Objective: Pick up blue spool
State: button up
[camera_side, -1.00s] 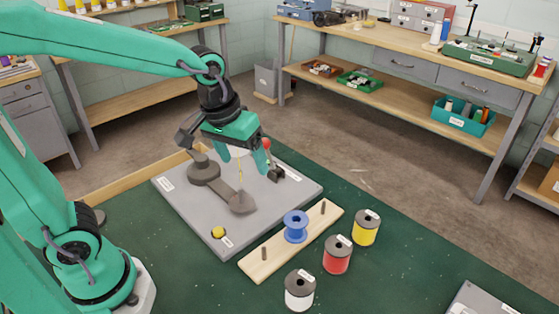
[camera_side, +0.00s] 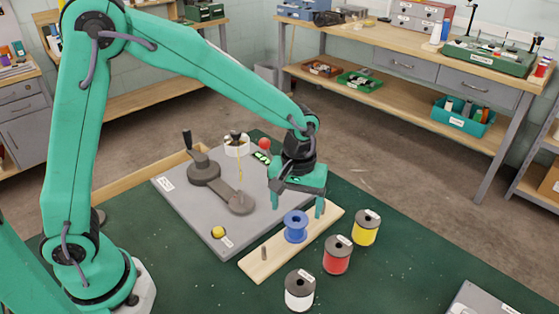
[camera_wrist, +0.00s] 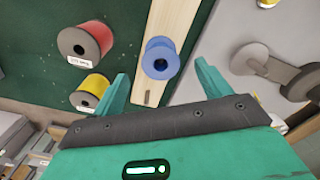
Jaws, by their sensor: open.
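The blue spool (camera_side: 295,227) stands upright on a light wooden board with pegs (camera_side: 262,258). In the wrist view the blue spool (camera_wrist: 160,60) lies beyond the fingertips, roughly between them and a little above them in the picture. My gripper (camera_side: 296,206) is open and empty, pointing down just behind the spool, with its fingers apart. In the wrist view my gripper's two fingers (camera_wrist: 160,70) spread on either side of the spool's line, and neither visibly touches it.
Yellow (camera_side: 365,228), red (camera_side: 337,255) and white (camera_side: 300,290) spools stand right of the board on the green mat (camera_side: 400,270). A grey plate (camera_side: 200,222) with a dark arm fixture (camera_side: 218,186) and a yellow knob (camera_side: 218,232) lies to the left.

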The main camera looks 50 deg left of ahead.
aim_at(296, 223)
jog(key=shift+w+a+f, duration=0.1)
jog(key=shift+w+f, duration=0.05)
jog(key=shift+f, duration=3.7)
jog(key=c, duration=1.1)
jog(key=shift+r, duration=0.1)
jog(key=shift+r, duration=0.9)
notch_tip(296, 223, up, 2)
jog(key=shift+r, duration=0.25)
jog(key=s+d+r, duration=0.2)
jog(key=s, duration=0.1)
jog(key=s+d+r, duration=0.2)
jog(key=s+d, duration=0.1)
jog(key=s+d+r, duration=0.2)
jog(key=s, duration=0.1)
jog(key=shift+d+r, duration=0.25)
jog(key=shift+d, duration=0.05)
